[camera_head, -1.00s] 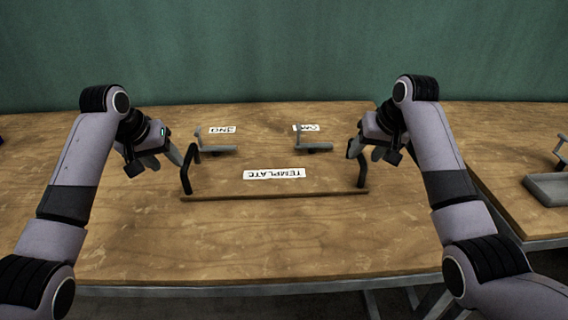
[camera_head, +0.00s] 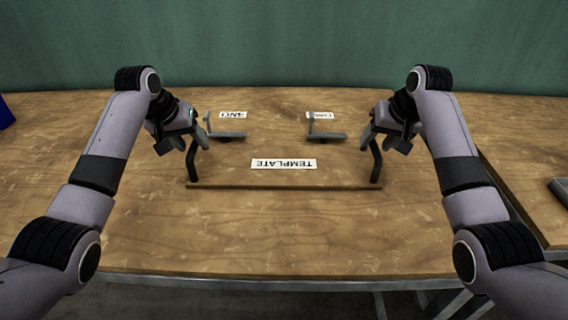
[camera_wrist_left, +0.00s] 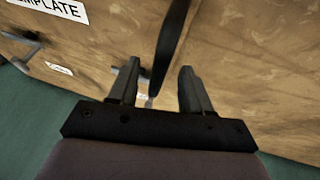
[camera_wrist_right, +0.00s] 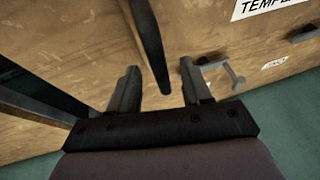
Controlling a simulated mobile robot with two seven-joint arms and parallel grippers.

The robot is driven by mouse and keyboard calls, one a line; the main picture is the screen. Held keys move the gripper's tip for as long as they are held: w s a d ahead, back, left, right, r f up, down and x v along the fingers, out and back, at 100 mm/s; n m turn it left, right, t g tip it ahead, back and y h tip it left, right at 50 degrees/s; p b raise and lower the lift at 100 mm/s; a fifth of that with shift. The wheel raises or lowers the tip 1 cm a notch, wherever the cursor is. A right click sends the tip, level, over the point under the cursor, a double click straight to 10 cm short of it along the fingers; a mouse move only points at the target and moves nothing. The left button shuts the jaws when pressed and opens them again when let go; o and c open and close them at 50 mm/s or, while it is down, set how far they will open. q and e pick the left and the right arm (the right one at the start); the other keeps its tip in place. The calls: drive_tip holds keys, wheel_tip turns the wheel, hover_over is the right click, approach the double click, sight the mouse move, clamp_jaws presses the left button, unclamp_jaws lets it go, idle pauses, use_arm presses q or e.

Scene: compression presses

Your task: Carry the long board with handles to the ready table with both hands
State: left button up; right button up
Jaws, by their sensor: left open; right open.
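The long wooden board (camera_head: 284,186) lies flat on the wooden table, with a white TEMPLATE label (camera_head: 284,164) on it. My left gripper (camera_head: 191,138) is at the top of the left handle. In the left wrist view, this black handle (camera_wrist_left: 170,45) reaches between the open fingers. My right gripper (camera_head: 376,136) is at the right handle. In the right wrist view, that handle (camera_wrist_right: 150,45) reaches between the open fingers. Contact is not clear.
Two grey bracket-like pieces, left (camera_head: 224,134) and right (camera_head: 326,134), stand between the handles near small white labels. A second table (camera_head: 520,190) is at the right, with a grey object (camera_head: 560,189) on it. The table in front of the board is clear.

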use_arm(q)
drive_tip(key=shift+x, duration=2.25)
use_arm(e)
drive_tip(key=shift+x, duration=2.2)
use_arm(q)
clamp_jaws()
use_arm(e)
clamp_jaws()
use_arm(q)
drive_tip(key=shift+w+r, duration=0.1)
drive_tip(key=shift+r, duration=0.05)
